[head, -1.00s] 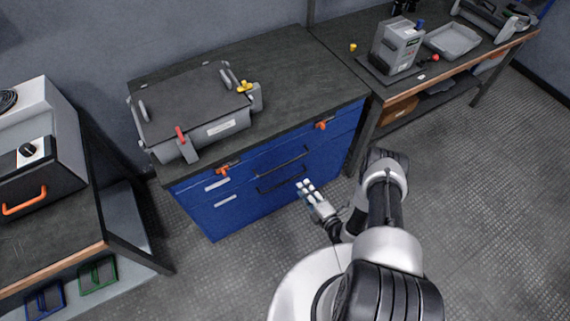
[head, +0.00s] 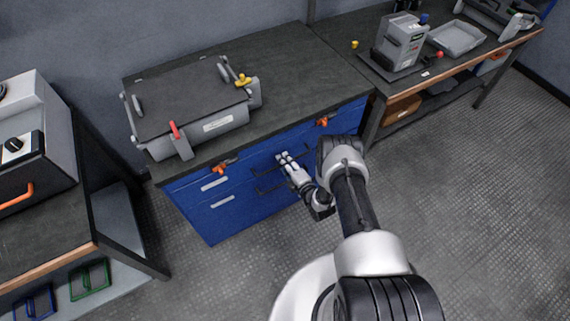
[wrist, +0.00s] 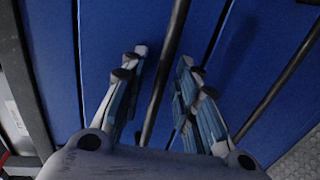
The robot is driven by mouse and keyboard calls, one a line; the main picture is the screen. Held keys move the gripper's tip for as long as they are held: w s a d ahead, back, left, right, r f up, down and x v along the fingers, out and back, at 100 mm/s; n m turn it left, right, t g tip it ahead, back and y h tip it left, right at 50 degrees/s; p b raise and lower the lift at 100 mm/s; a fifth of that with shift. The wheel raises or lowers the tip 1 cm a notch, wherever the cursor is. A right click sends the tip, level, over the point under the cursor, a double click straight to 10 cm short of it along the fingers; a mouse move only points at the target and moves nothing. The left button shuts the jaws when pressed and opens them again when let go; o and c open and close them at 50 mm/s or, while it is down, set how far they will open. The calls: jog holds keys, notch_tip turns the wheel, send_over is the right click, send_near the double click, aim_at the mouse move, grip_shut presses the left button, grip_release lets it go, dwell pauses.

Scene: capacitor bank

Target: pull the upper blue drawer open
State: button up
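The upper blue drawer (head: 243,172) is in the front of the blue cabinet under the dark worktop and looks closed. Its dark bar handle (wrist: 166,65) runs between the two fingers of my gripper (wrist: 163,56) in the wrist view. The fingers are apart on either side of the bar, with gaps showing, so my gripper is open around it. In the head view my gripper (head: 284,157) is at the upper handle and hides part of it. The lower drawer's handle (wrist: 280,90) lies to the right of the fingers in the wrist view.
A grey case (head: 190,105) with a red and a yellow lever stands on top. Benches flank the cabinet at left (head: 50,240) and right (head: 445,72). The floor (head: 450,190) at right is clear.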

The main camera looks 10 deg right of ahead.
jog(key=shift+c, duration=0.5)
grip_shut()
